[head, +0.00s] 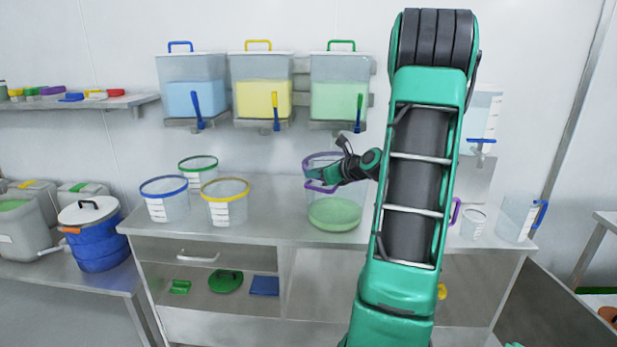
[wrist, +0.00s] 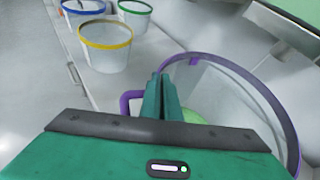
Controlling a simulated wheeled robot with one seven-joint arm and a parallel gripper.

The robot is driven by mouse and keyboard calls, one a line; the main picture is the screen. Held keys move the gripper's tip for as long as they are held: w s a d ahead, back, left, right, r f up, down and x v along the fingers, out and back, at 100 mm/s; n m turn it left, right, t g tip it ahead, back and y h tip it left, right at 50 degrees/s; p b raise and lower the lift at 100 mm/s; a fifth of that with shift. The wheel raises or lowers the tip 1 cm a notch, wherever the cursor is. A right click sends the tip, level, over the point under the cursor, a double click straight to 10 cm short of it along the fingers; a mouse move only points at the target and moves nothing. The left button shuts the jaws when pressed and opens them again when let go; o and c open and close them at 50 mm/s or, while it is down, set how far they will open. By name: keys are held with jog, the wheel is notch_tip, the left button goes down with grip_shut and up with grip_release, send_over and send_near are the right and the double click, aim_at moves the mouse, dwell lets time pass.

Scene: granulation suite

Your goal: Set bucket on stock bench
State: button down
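A clear bucket with a purple rim and purple side handle (head: 335,212) holds green material in its bottom. It is upright at the front middle of the steel bench (head: 260,232), below the green dispenser; I cannot tell whether its base touches the top. My gripper (head: 316,181) reaches it from the right, at the purple handle. In the wrist view my gripper's fingers (wrist: 165,95) are close together on the purple handle (wrist: 130,100), with the bucket's rim (wrist: 240,75) to their right. The fingers hide part of the handle. No label tells me which bench is the stock bench.
Blue-rimmed (head: 165,200), green-rimmed (head: 198,168) and yellow-rimmed (head: 226,203) buckets stand left on the bench. Blue, yellow and green dispensers (head: 340,95) hang above. A blue drum (head: 95,235) stands on a lower left bench. A blue-handled jug (head: 517,220) stands at the right end.

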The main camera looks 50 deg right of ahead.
jog(key=c, duration=2.4)
grip_release()
jog(key=shift+f, duration=0.1)
jog(key=shift+c, duration=0.2)
jog(key=o, duration=0.4)
jog(key=shift+o, duration=0.2)
